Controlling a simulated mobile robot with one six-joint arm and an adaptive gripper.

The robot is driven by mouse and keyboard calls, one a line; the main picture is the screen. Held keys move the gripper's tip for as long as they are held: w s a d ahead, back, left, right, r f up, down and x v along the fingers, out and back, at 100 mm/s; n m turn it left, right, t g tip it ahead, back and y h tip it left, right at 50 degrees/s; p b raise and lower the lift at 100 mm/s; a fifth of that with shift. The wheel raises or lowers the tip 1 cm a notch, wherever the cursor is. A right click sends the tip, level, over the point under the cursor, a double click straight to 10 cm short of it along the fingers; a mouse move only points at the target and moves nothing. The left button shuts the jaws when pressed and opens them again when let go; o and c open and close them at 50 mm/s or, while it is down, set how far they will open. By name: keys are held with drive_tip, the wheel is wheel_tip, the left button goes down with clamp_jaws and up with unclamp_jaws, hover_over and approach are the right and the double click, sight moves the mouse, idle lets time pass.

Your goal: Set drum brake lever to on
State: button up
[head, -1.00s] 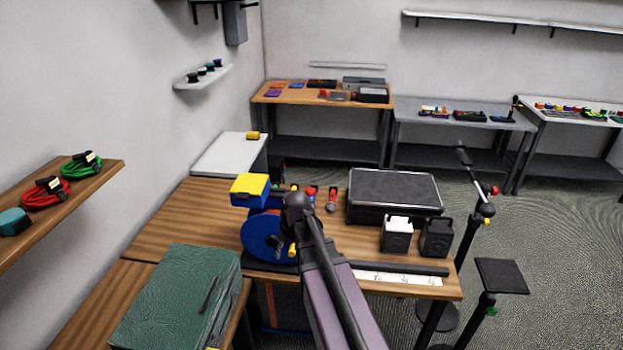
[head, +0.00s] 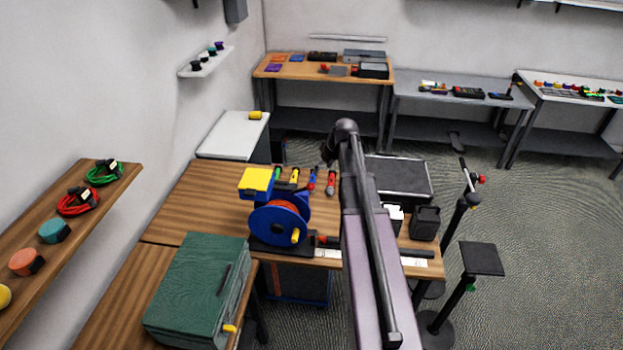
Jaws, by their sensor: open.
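The cable drum (head: 262,224) is a blue reel with orange-red winding, standing on a dark base (head: 268,249) near the front of the wooden workbench. A yellow handle (head: 295,236) sticks out of its face. A small red part (head: 322,240) shows low at the drum's right side, close to my arm; it may be the brake lever, but its setting is too small to tell. My arm rises just right of the drum, apart from it in the picture. My gripper is not visible; a dark part beside the arm's top is unclear.
A yellow box (head: 257,181) sits behind the drum, with several coloured tools (head: 312,180) to its right. A green case (head: 200,290) stands at the front left. A black case (head: 405,176) and black box (head: 425,222) are right of my arm.

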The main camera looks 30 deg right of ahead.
sight(312, 185)
drive_tip(key=shift+w+d+r, duration=0.15)
drive_tip(key=shift+d+r, duration=0.25)
drive_tip(key=shift+f, duration=0.1)
drive_tip(key=b+x, duration=1.2)
drive_tip(key=x, duration=0.1)
drive_tip(key=shift+w+f, duration=0.2)
drive_tip(key=shift+f, duration=0.05)
idle(0.6)
clamp_jaws()
idle(0.4)
